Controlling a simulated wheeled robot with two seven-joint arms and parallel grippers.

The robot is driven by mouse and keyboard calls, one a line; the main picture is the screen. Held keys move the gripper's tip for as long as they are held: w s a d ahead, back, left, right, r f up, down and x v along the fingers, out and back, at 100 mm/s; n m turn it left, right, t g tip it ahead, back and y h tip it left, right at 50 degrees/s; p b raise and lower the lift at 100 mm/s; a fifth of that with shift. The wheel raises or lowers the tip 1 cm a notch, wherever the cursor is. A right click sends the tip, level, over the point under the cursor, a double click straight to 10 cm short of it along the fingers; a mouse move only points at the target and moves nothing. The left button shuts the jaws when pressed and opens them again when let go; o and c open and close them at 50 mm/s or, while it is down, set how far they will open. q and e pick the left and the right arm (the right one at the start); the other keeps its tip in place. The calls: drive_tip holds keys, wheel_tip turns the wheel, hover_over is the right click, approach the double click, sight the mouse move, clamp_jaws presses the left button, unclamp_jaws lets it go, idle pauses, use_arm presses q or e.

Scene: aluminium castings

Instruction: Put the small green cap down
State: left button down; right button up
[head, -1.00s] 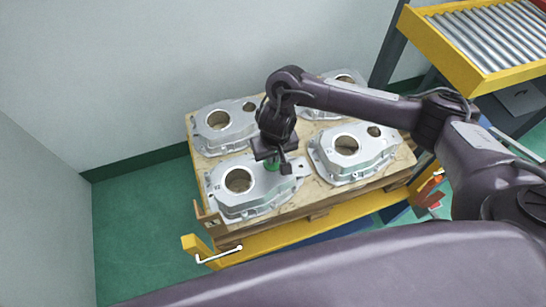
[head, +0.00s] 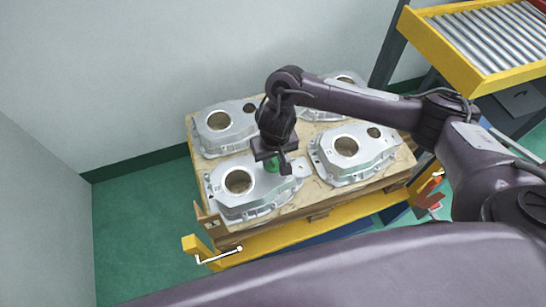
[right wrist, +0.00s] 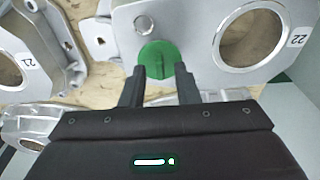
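The small green cap (head: 271,166) sits on the front-left casting (head: 225,201), to the right of its large round hole. In the right wrist view the cap (right wrist: 158,56) is a green disc with a raised ridge, on the flat top of the casting marked 22 (right wrist: 197,25). My right gripper (right wrist: 160,70) is just above it, its two fingers apart on either side of the ridge, with gaps showing. Whether a finger touches the disc's edge I cannot tell. In the head view the right gripper (head: 272,162) partly hides the cap. My left gripper is not in view.
Other castings stand on the wooden pallet (head: 318,203): back left (head: 222,138), right (head: 350,165) and back right, partly behind my arm. A yellow rail (head: 310,229) runs along the front. A roller conveyor (head: 490,40) is at the upper right. Walls stand behind and left.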

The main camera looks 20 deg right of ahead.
sight(275, 169)
wheel_tip(275, 169, up, 12)
drive_tip(key=s+p, duration=0.1)
drive_tip(key=p, duration=0.4)
drive_tip(key=shift+s+p, duration=0.25)
drive_tip(key=shift+p, duration=0.05)
drive_tip(key=shift+f, duration=0.15)
